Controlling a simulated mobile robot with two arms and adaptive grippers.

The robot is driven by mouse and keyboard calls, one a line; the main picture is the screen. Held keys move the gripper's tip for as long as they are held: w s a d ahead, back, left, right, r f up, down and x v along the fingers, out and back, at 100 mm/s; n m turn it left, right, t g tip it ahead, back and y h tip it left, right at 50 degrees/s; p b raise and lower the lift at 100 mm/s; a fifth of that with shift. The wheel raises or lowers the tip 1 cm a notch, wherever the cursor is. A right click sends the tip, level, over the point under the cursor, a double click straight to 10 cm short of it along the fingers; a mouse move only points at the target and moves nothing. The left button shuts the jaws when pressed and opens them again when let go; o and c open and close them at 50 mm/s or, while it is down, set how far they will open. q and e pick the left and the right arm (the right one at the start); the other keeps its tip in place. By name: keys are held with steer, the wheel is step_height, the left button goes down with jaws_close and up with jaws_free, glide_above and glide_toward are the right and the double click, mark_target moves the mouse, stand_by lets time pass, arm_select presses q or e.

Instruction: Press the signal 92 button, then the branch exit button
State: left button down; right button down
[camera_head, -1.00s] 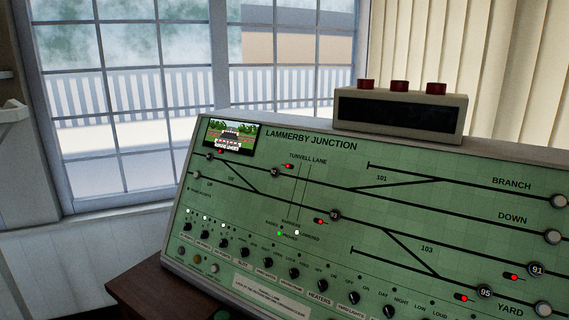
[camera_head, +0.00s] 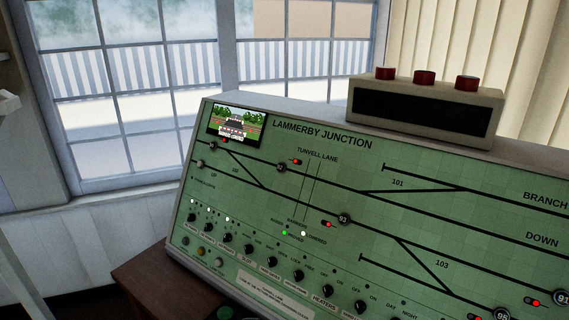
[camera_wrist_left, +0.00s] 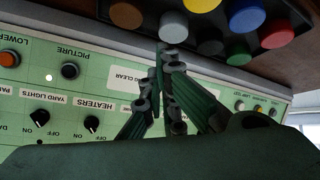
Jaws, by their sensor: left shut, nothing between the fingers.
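The green signal panel (camera_head: 450,225) is titled Lammerby Junction and shows track lines in the head view. A round dark button (camera_head: 281,167) sits on the upper line near the Tunvell Lane label; its number is too small to read. Another round button, marked 93 (camera_head: 344,219), sits lower right of it. The Branch label (camera_head: 544,199) is at the right edge; no branch exit button shows beside it. My left gripper (camera_wrist_left: 172,58) is shut and empty in the left wrist view, over the panel's lower edge. Neither gripper shows in the head view.
Several coloured round buttons, including a grey one (camera_wrist_left: 173,26), a blue one (camera_wrist_left: 246,17) and a red one (camera_wrist_left: 277,34), lie close to the left fingertips. A box with red knobs (camera_head: 425,112) stands on the panel's top. Switches line the panel's lower part.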

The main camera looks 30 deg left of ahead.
mark_target(281, 167)
arm_select(q)
steer(key=w+a+r+n+t+y, duration=0.3)
steer(key=w+a+r+n+t, duration=0.35)
steer(key=w+r, duration=0.8)
steer(key=w+a+r+n+y, duration=0.1)
steer(key=w+a+r+n, duration=0.1)
steer(key=r, duration=0.4)
steer(key=w+a+r+n+t+y, duration=0.1)
steer(key=w+a+r+n+y, duration=0.1)
steer(key=a+r+n, duration=0.3)
steer(key=w+a+r+n+t+y+p, duration=0.1)
steer(key=w+a+r+n, duration=0.1)
steer(key=r+n, duration=0.3)
step_height(281, 167, up, 4)
steer(key=shift+a+r, duration=0.1)
steer(key=shift+a, duration=0.8)
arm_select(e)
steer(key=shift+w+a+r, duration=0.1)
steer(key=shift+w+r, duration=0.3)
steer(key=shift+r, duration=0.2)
arm_select(q)
steer(key=shift+n, duration=0.25)
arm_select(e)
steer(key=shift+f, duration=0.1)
